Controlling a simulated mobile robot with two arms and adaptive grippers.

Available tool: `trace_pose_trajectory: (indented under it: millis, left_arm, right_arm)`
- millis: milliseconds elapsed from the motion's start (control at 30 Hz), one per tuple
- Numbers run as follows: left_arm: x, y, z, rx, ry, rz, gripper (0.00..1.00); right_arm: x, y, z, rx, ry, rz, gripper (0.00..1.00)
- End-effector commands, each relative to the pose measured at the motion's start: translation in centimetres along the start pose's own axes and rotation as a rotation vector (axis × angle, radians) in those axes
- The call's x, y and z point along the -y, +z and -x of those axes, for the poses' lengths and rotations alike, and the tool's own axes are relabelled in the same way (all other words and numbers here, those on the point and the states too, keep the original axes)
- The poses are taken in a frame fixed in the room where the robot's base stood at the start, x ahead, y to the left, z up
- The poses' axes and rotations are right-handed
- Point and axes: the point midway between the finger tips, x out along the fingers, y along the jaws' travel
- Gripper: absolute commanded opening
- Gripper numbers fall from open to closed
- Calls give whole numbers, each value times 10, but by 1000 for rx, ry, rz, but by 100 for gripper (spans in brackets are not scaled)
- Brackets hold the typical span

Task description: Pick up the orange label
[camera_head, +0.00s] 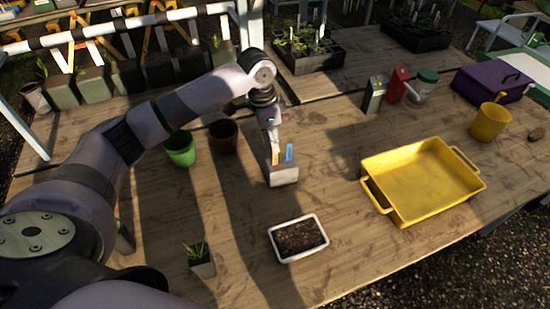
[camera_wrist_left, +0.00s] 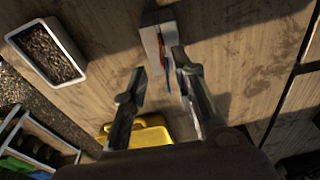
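The orange label (camera_head: 275,158) stands upright in a small grey block (camera_head: 284,176) on the wooden table. A blue label (camera_head: 289,152) stands beside it to the right in the same block. My left gripper (camera_head: 271,138) is just above the orange label, pointing down. In the left wrist view my left gripper (camera_wrist_left: 156,77) is open, its two fingers apart. The block (camera_wrist_left: 151,38) shows near the upper middle there, close to the fingertips. The labels are narrow there and partly hidden by a finger. My right gripper is not in view.
A white tray of soil (camera_head: 298,238) and a small potted plant (camera_head: 199,262) stand in front. A yellow tray (camera_head: 425,180) lies to the right. A green pot (camera_head: 180,150) and a brown pot (camera_head: 223,136) stand left of the block. Bare table surrounds the block.

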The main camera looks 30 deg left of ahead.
Motion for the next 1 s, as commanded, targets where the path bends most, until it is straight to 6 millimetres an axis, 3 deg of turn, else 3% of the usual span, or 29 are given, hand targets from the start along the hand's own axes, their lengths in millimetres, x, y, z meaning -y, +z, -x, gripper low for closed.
trace_pose_trajectory:
  millis: [100, 367, 600, 900, 1000]
  left_arm:
    - [0, 0, -16, 1, 0, 0, 25]
    - [0, -1, -35, 2, 2, 0, 25]
    - [2, -2, -70, 1, 1, 0, 25]
    - [3, -2, -77, -1, -2, -1, 25]
    - [3, -2, -77, -1, -2, -1, 19]
  right_arm:
    - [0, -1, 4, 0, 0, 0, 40]
    - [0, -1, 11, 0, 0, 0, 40]
    - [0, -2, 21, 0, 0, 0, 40]
    - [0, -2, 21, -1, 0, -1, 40]
    - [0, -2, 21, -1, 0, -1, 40]
